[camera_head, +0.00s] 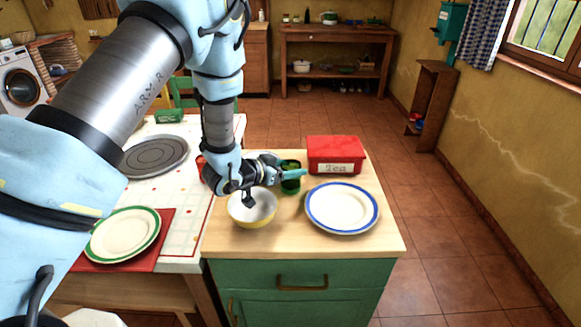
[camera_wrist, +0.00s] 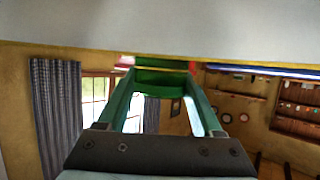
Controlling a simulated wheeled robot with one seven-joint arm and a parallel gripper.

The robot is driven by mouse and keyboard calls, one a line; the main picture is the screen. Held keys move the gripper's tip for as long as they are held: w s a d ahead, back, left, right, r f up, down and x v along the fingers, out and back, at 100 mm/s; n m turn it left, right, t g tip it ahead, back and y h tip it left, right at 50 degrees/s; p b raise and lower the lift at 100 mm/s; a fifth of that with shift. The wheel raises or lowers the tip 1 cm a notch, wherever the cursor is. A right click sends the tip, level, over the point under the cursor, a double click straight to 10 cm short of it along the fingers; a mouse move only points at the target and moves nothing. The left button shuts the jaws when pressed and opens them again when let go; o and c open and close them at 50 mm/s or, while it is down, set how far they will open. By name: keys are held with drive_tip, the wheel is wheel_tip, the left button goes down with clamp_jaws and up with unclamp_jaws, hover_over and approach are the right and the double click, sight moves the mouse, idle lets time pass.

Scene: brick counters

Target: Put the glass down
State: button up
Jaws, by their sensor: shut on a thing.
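A green glass (camera_head: 290,185) is upright between the fingers of my gripper (camera_head: 293,174), which reaches in from the left. My gripper is shut on the glass. The glass is over the wooden top of the green cabinet (camera_head: 260,244), low down; I cannot tell whether its base touches the top. In the wrist view the green glass (camera_wrist: 160,78) shows between the two light-green fingers, at their tips.
A yellow-and-white bowl (camera_head: 252,212) stands just in front of my gripper. A blue-rimmed plate (camera_head: 341,208) lies right of the glass, and a red Tea tin (camera_head: 335,151) stands behind it. Bare wood shows at the cabinet's front edge. A tiled table (camera_head: 190,205) adjoins on the left.

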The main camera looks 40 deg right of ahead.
drive_tip(key=shift+f, duration=0.2)
drive_tip(key=o, duration=1.5)
drive_tip(key=shift+r, duration=0.1)
